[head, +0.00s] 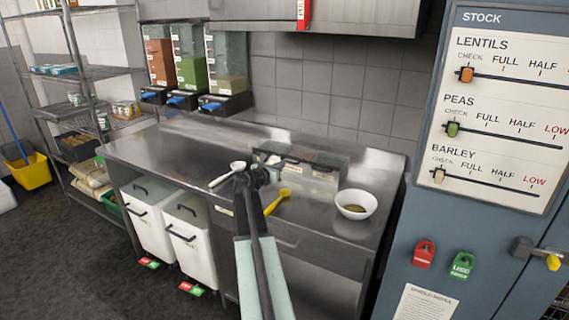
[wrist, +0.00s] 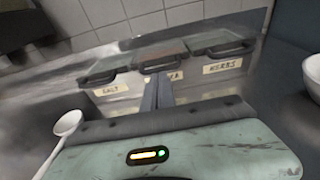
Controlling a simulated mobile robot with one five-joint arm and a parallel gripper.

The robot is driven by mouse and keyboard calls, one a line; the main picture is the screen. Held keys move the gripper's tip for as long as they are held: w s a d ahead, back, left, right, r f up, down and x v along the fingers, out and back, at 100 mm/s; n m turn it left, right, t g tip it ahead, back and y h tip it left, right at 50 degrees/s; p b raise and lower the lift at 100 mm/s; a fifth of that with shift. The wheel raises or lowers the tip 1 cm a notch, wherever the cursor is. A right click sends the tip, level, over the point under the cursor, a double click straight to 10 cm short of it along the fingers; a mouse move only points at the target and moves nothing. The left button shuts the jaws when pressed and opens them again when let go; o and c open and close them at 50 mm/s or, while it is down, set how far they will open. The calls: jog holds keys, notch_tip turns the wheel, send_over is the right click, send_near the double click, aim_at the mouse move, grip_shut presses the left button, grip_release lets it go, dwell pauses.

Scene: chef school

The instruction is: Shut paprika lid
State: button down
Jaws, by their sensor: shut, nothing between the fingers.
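A spice box (head: 310,172) with three lidded compartments stands at the back of the steel counter. In the wrist view, the left label reads SALT (wrist: 110,89) and the right one HERBS (wrist: 222,66). The middle label is mostly hidden by my fingers; only its last letters show. The middle lid (wrist: 163,52) has a dark handle and appears to lie down, level with its neighbours. My gripper (wrist: 160,80) is shut and empty, its fingertips in front of the middle compartment. Whether they touch it, I cannot tell. In the head view, my gripper (head: 257,172) partly covers the box's left end.
A white ladle (head: 228,174) lies left of my gripper, and a yellow spoon (head: 277,202) lies to its right. A white bowl (head: 355,204) stands at the counter's right. Dispensers (head: 190,75) hang at the back left. The counter's left part (head: 160,150) is clear.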

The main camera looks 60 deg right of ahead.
jog(key=p+v, duration=0.1)
jog(key=v, duration=0.8)
jog(key=w+a+n+t+y+p, duration=0.15)
jog(key=w+a+t, duration=0.25)
jog(key=w+a, duration=1.2)
jog(key=a+f+m+y, duration=0.2)
jog(key=a+f, duration=0.2)
jog(key=a, duration=0.7)
jog(key=a+f+m+y, duration=0.1)
jog(key=a+f+y, duration=0.25)
jog(key=a, duration=0.75)
jog(key=s+a+f+m+g+y, duration=0.1)
jog(key=s+a+f+m+y, duration=0.2)
jog(key=a, duration=0.5)
jog(key=s+a+f+m+g+y, duration=0.2)
jog(key=s+a+m, duration=0.3)
jog(key=a+m, duration=0.3)
jog(key=s+a+f+m+g+y+p, duration=0.1)
jog(key=s+a+f+m+g+y, duration=0.1)
jog(key=a, duration=0.7)
jog(key=s+f+m+y, duration=0.1)
jog(key=s+f+m, duration=0.1)
jog(key=s+m, duration=0.1)
jog(key=shift+a+f+m+y, duration=0.3)
jog(key=shift+a+m+y, duration=0.1)
jog(key=shift+m, duration=0.25)
